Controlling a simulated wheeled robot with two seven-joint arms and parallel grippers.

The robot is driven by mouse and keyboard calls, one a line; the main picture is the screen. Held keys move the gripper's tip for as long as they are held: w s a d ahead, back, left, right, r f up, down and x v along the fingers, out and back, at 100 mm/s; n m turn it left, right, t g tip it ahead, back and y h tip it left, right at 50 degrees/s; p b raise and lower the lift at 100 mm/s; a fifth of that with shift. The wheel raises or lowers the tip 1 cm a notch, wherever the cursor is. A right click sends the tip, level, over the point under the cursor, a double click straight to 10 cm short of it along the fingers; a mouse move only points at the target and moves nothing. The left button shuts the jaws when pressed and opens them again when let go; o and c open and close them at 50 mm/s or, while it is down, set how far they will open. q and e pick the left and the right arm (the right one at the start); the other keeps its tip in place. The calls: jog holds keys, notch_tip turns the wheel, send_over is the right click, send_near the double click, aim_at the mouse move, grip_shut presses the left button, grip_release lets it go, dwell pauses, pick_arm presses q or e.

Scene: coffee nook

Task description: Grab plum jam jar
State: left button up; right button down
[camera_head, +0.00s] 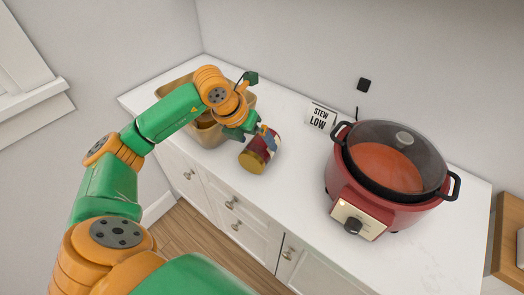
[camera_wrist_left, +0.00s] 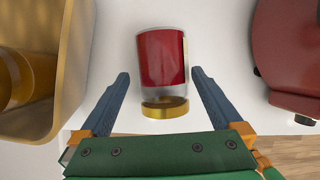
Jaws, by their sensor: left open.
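The plum jam jar (camera_head: 260,152) has dark red contents and a gold lid, and is on the white counter. In the head view it appears tilted, with its gold lid toward the front. In the left wrist view the jar (camera_wrist_left: 162,60) is centred, its gold lid toward the gripper. My left gripper (camera_wrist_left: 160,76) is open, with one blue finger on each side of the jar's lower part and gaps between. In the head view the left gripper (camera_head: 262,130) is at the jar's upper end, partly hiding it. My right gripper is not in view.
A tan bin (camera_head: 176,88) stands behind my left arm; in the left wrist view its wall (camera_wrist_left: 75,60) is close on the left, with gold-coloured items inside. A red slow cooker (camera_head: 345,185) stands on the right. A "STEW LOW" card (camera_head: 320,117) is behind. Counter between jar and cooker is clear.

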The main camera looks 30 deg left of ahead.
aim_at(256, 141)
pick_arm(q)
jog(key=x, duration=0.3)
jog(key=shift+d+f, duration=0.1)
jog(key=shift+f, duration=0.05)
jog(key=shift+w+d+f, duration=0.1)
jog(key=shift+d+f, duration=0.05)
jog(key=shift+f, duration=0.15)
grip_shut()
